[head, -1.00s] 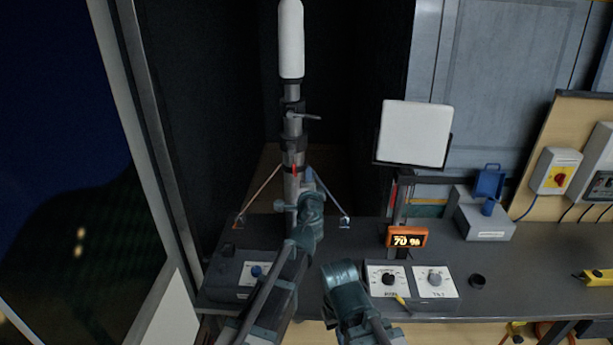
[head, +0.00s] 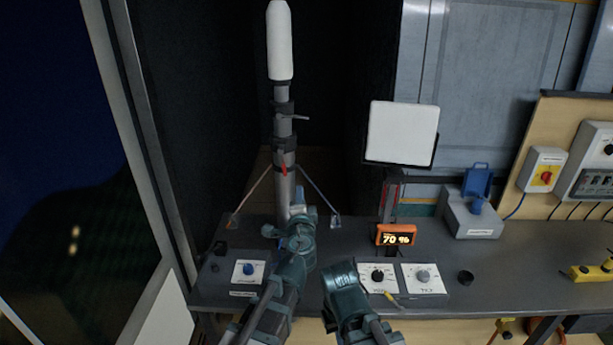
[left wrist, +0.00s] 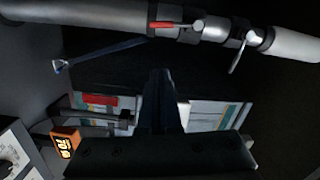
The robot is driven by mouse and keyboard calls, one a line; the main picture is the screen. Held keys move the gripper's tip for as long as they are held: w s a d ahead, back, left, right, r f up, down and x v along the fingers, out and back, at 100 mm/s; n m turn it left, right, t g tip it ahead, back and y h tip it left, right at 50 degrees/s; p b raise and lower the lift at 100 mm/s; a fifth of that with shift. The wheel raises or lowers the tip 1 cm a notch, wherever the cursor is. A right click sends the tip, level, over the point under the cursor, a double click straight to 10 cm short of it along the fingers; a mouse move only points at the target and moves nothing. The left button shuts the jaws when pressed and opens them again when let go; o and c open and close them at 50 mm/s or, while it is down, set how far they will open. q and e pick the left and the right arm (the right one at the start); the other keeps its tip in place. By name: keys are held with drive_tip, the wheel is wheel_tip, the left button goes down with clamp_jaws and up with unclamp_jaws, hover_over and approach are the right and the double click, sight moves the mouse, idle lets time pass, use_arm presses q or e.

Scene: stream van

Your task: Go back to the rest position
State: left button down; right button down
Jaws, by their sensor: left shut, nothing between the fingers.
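My left gripper (head: 299,195) is in front of the mast's lower part, above the bench, in the head view. In the left wrist view its dark fingers (left wrist: 162,100) are together with nothing between them. My right arm shows in the head view at the bottom middle, bent over the front of the bench, but its gripper is not visible. The mast (head: 282,130) stands upright on tripod legs behind my left gripper, and its tube with a red lever crosses the top of the left wrist view (left wrist: 100,15). I cannot tell how far the gripper is from the mast.
The dark bench (head: 520,262) carries a blue-knob box (head: 248,270), a two-dial panel (head: 400,277), an orange display (head: 396,235) reading 70 %, a white lamp panel (head: 401,133) and a grey box with an open blue cover (head: 470,217). A yellow item (head: 590,273) lies at right.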

use_arm(q)
drive_tip(key=s+a+f+n+g+y, duration=0.2)
drive_tip(key=s+a+f+n+g, duration=0.1)
drive_tip(key=s+f+n+g, duration=0.3)
drive_tip(key=s+a+f+n+g+y, duration=0.1)
drive_tip(key=s+a+f+n+g, duration=0.3)
drive_tip(key=s+f, duration=0.4)
drive_tip(key=s+d+f+g+h, duration=0.1)
drive_tip(key=s+d+f+g, duration=0.2)
drive_tip(key=s, duration=0.4)
drive_tip(key=s+d+f+g+h, duration=0.2)
drive_tip(key=s+d+f+g, duration=0.2)
drive_tip(key=s, duration=0.4)
drive_tip(key=shift+s+f+n+g, duration=0.2)
drive_tip(key=shift+n+g, duration=0.1)
drive_tip(key=shift+g, duration=0.2)
drive_tip(key=shift+w, duration=0.1)
